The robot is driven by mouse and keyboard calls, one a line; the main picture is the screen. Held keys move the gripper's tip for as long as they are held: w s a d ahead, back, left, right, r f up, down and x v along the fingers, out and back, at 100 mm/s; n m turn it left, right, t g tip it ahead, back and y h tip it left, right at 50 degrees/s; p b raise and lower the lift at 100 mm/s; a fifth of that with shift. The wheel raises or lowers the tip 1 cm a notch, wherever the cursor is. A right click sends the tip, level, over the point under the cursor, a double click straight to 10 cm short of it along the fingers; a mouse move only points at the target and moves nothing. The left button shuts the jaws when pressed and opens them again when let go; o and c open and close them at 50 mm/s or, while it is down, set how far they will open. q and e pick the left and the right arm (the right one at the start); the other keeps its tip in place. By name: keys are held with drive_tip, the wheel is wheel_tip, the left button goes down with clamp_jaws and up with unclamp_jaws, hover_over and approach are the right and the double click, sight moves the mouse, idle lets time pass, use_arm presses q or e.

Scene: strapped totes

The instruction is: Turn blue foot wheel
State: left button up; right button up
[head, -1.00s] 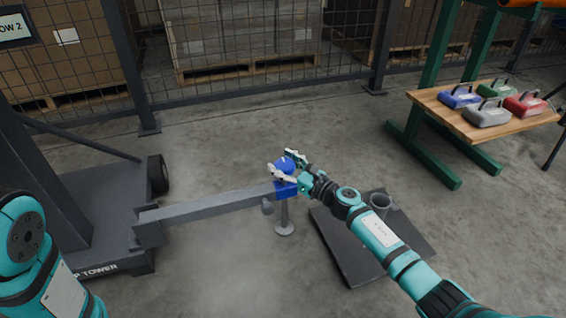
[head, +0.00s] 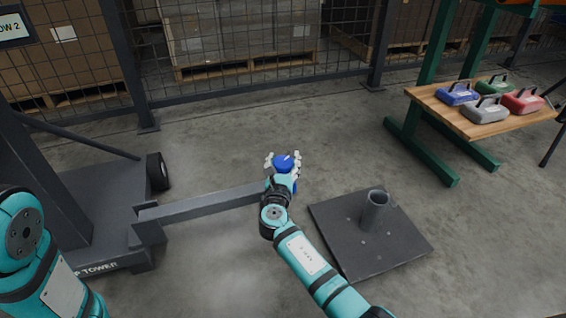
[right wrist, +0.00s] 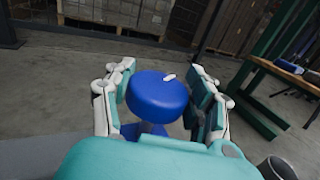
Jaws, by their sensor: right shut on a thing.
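The blue foot wheel (head: 284,162) is a round knob with a small white mark on top. It sits at the outer end of a grey outrigger beam (head: 200,206). In the right wrist view the wheel (right wrist: 157,98) stands between the two white fingers of my right gripper (right wrist: 161,75). In the head view my right gripper (head: 283,160) reaches it from the near side and is shut on it.
A dark floor plate with an upright tube (head: 374,210) lies right of my right arm. The tower base (head: 100,205) with a black wheel is at the left. A mesh fence closes the back.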

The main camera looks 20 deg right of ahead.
drive_tip(key=m+h, duration=0.1)
drive_tip(key=m+g+h, duration=0.1)
drive_tip(key=shift+a+f+g+h+b, duration=0.1)
drive_tip(key=shift+f+g+h+b, duration=0.05)
drive_tip(key=shift+g+h+b, duration=0.2)
drive_tip(key=shift+m+g+h+b, duration=0.7)
drive_tip(key=shift+m+h, duration=0.2)
drive_tip(key=shift+h, duration=0.25)
drive_tip(key=m+g+h+b, duration=0.3)
drive_tip(key=g+b, duration=0.1)
drive_tip(key=shift+s+f+m+g+h+b, duration=0.1)
drive_tip(key=shift+m+g+h+b, duration=0.2)
drive_tip(key=shift+m+g+h, duration=0.1)
drive_tip(key=shift+s+d+m+g+h+b, duration=0.1)
drive_tip(key=shift+d+m+g+h+b, duration=0.1)
drive_tip(key=shift+m+g+b, duration=0.25)
drive_tip(key=shift+d+m+g+h+b, duration=0.1)
drive_tip(key=shift+m+g+h+b, duration=0.15)
drive_tip(key=shift+g+b, duration=0.3)
drive_tip(key=shift+r, duration=0.2)
drive_tip(key=o, duration=1.2)
drive_tip(key=shift+r, duration=0.1)
wheel_tip(320, 180, up, 10)
drive_tip(key=shift+f, duration=0.1)
